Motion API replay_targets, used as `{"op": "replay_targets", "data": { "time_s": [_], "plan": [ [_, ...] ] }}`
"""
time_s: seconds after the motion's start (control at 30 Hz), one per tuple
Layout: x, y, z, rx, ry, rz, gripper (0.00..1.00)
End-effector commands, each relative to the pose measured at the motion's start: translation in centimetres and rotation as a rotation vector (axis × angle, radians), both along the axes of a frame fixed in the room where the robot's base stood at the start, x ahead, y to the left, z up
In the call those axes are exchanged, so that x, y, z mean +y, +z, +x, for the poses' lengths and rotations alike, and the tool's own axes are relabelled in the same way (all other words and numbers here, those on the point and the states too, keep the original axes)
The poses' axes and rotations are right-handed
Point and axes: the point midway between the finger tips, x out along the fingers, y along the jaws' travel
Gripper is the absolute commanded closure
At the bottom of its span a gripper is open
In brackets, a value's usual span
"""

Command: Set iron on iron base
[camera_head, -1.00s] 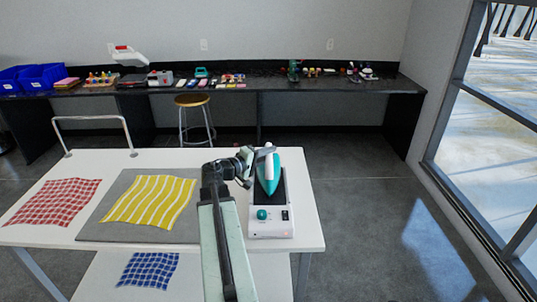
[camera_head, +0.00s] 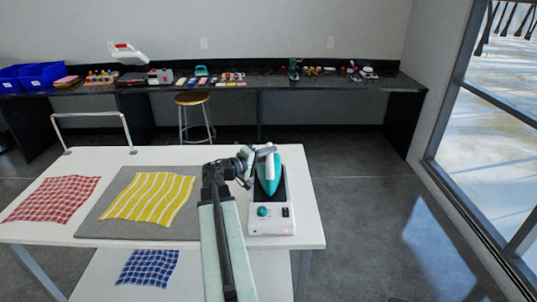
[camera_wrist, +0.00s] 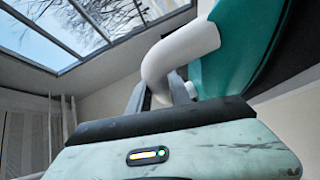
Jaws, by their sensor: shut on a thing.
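The teal and white iron (camera_head: 268,172) is over the black plate of the white iron base (camera_head: 270,220) on the right of the table. In the head view it lies lined up with the plate; whether it touches the plate cannot be told. My gripper (camera_head: 249,160) is at the iron's left side, shut on its white handle. In the wrist view, the white handle (camera_wrist: 180,55) and teal body (camera_wrist: 235,50) rise beyond my gripper. The fingertips are mostly hidden.
A yellow striped cloth (camera_head: 150,197) lies on a grey mat (camera_head: 95,226) left of my arm. A red checked cloth (camera_head: 52,198) is farther left, and a blue checked cloth (camera_head: 148,267) lies on a lower shelf. A metal rail (camera_head: 92,115) stands at the table's back left.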

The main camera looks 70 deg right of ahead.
Motion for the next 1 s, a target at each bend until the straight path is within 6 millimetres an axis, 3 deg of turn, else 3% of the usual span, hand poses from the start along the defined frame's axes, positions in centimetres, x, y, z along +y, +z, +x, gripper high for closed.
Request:
{"op": "replay_targets", "data": {
  "time_s": [1.0],
  "plan": [
    [-0.02, -0.68, 0.0, 0.002, 0.0, -0.001, 1.0]
  ]
}}
